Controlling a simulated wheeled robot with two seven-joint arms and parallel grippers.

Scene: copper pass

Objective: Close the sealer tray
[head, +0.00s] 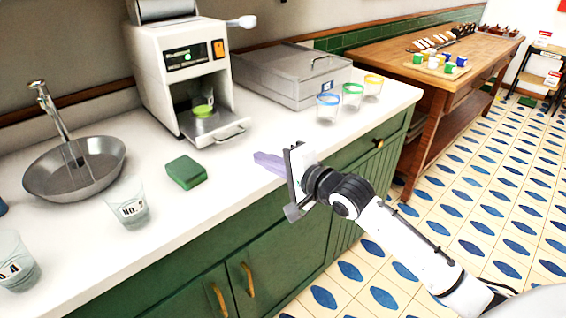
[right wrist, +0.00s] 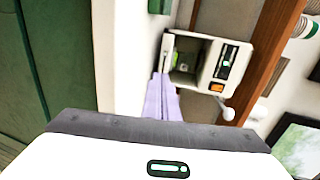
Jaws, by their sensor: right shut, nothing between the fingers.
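The sealer (head: 180,55) is a white machine with a dark display and an orange switch, standing at the back of the counter. Its metal tray (head: 222,127) sticks out at the front, with a handle on its front edge. The sealer also shows sideways in the right wrist view (right wrist: 233,52). My right gripper (head: 257,158) is over the counter's front part, right of and nearer than the tray, apart from it. Its lavender fingers (right wrist: 160,78) are shut and empty, pointing towards the sealer. My left gripper is not in view.
A green sponge (head: 186,172) lies left of my right gripper. A clear cup marked No.2 (head: 130,205) and a metal pan-shaped basin (head: 75,185) are farther left. A grey metal box (head: 290,75) and several colour-rimmed cups (head: 352,96) stand right of the sealer.

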